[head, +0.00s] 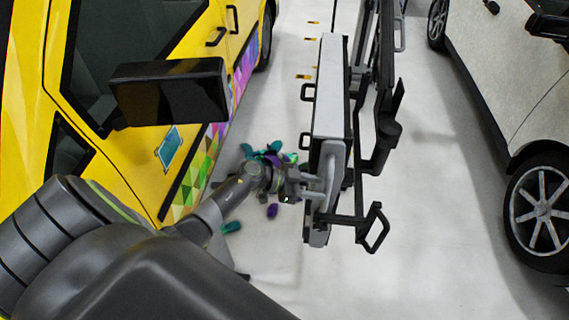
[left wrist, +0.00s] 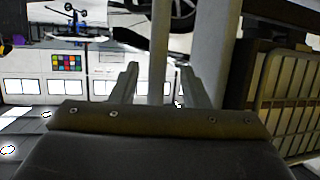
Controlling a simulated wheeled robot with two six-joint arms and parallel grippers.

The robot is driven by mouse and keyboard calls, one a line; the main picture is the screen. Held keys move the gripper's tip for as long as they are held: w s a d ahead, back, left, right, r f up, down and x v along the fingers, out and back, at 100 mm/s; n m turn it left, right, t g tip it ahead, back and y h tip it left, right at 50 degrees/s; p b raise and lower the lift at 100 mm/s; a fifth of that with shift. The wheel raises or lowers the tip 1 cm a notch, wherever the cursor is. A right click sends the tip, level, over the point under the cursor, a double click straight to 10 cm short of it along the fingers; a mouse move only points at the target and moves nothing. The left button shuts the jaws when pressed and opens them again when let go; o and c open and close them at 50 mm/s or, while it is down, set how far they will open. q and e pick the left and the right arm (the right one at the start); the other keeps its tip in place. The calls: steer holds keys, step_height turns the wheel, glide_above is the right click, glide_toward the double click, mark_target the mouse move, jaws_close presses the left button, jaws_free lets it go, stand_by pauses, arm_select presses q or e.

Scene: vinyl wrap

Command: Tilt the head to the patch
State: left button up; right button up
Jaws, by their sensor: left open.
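The patch looks like a small teal rectangle (head: 169,148) with a pale border on the yellow van's front side, below the black mirror. My left gripper (head: 308,184) is open at the lower end of a tall grey and black wheeled frame or cart, by its pale handle bar (head: 330,172). In the left wrist view the two fingers of the left gripper (left wrist: 158,88) stand apart, with a pale upright bar (left wrist: 158,50) between them. I cannot tell whether they touch it. My right gripper is not in view.
The yellow van (head: 140,150) stands close on the left, its mirror (head: 170,90) jutting out. A silver car (head: 510,85) is on the right. Teal and purple items (head: 272,210) lie on the floor behind my left arm. Pale floor (head: 430,200) is free between cart and car.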

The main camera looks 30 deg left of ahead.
arm_select(q)
steer(key=b+v, duration=0.1)
steer(key=v, duration=0.9)
steer(key=shift+s+a, duration=0.15)
steer(key=shift+a, duration=0.15)
steer(key=s+a+f+n+t+y+b, duration=0.1)
steer(key=a+f+n+t+y, duration=0.15)
steer(key=f, duration=0.45)
steer(key=s+a+f+n+t+y+b, duration=0.1)
steer(key=a+f+n+t+y+b, duration=0.2)
steer(key=f, duration=0.4)
steer(key=s+a+f+n+g+y, duration=0.1)
steer(key=s+f+n+g+y, duration=0.15)
steer(key=s+f, duration=0.4)
steer(key=s+a+f+n+g+y, duration=0.1)
steer(key=s+f+n+y, duration=0.2)
steer(key=f, duration=0.6)
steer(key=s+d+f+g, duration=0.2)
steer(key=s+f, duration=0.3)
steer(key=s, duration=0.4)
steer(key=s+d+f+g+b, duration=0.1)
steer(key=s+d+f+g, duration=0.2)
steer(key=s, duration=0.7)
steer(key=s+d+f+g+y, duration=0.1)
steer(key=s+d+f+g, duration=0.2)
steer(key=s+f, duration=0.5)
steer(key=shift+s+d+g, duration=0.25)
steer(key=shift+s+g, duration=0.35)
steer(key=shift+s, duration=0.35)
steer(key=shift+o, duration=0.2)
